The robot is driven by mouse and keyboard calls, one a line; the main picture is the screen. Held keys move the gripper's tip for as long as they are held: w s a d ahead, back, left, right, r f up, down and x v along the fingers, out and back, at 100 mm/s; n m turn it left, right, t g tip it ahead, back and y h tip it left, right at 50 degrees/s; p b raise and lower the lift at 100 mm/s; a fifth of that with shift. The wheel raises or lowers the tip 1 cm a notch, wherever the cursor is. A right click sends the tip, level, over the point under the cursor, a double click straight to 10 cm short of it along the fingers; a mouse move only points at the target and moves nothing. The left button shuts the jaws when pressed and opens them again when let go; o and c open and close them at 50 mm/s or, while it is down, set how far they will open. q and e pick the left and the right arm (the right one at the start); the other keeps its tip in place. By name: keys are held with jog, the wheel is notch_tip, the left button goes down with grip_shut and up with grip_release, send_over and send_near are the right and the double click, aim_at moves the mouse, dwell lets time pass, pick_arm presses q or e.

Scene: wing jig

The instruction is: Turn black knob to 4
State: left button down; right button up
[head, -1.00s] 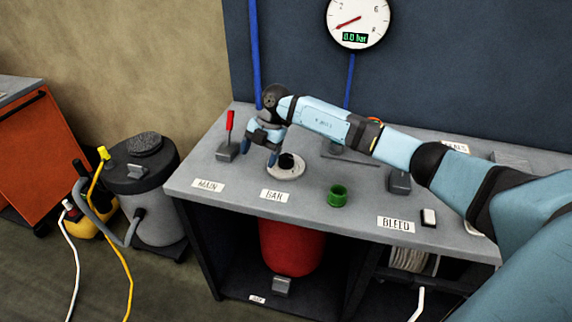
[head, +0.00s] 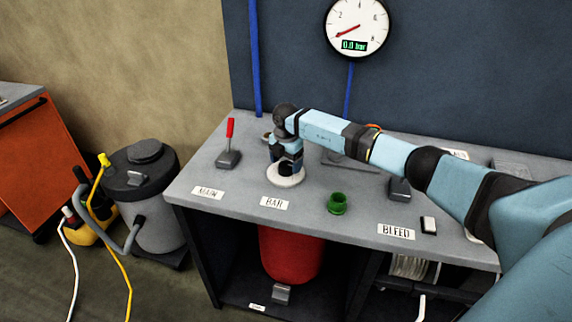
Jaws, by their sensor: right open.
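The black knob (head: 286,168) stands on a round white dial plate (head: 287,179) behind the BAR label (head: 274,203) on the grey bench. My right gripper (head: 286,162) points down over the knob, with its fingers open around or just above it. The fingers hide part of the knob, and I cannot tell whether they touch it. The dial's numbers are too small to read. The round gauge (head: 357,27) on the blue wall reads 0.0 bar on its green display, with a red needle at the low end. My left gripper is not in view.
A red-handled lever (head: 229,145) stands left of the dial, behind the MAIN label (head: 208,192). A green ring (head: 337,203) sits to the right, near the BLEED label (head: 396,231) and a small white-topped switch (head: 428,225). A red tank (head: 290,255) is under the bench.

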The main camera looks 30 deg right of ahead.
jog(key=shift+f, duration=0.9)
jog(key=shift+c, duration=0.4)
jog(key=c, duration=0.8)
jog(key=shift+c, duration=0.2)
